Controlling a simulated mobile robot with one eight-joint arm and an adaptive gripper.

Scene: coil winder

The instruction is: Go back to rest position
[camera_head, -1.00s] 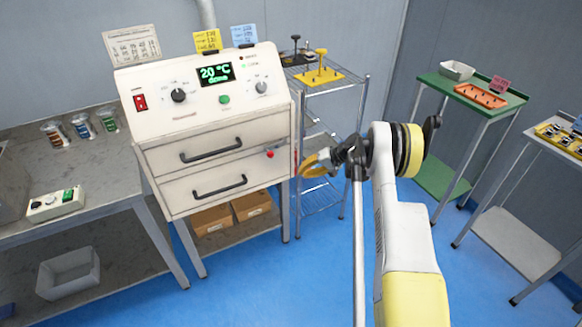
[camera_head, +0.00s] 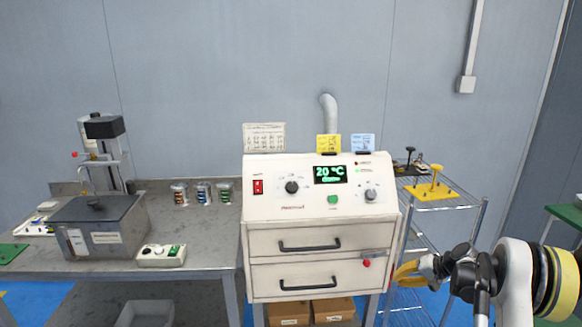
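My gripper (camera_head: 408,272) is at the lower right of the head view, at the end of my white and yellow arm. Its yellow fingers point left, toward the right side of the white oven (camera_head: 320,217). The fingers overlap in this view, so I cannot tell whether they are apart, and no held object shows. The gripper is in front of the wire rack (camera_head: 450,204). Both oven drawers, the upper (camera_head: 345,238) and the lower (camera_head: 345,271), look shut. The oven's display reads 20 °C in green.
A grey bench (camera_head: 205,232) at left carries a grey tank machine (camera_head: 100,222), several small jars (camera_head: 203,193) and a switch box (camera_head: 162,255). Cardboard boxes (camera_head: 335,309) sit below the oven. The yellow fixture (camera_head: 432,187) stands on the rack. A green table edge (camera_head: 565,212) shows at right.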

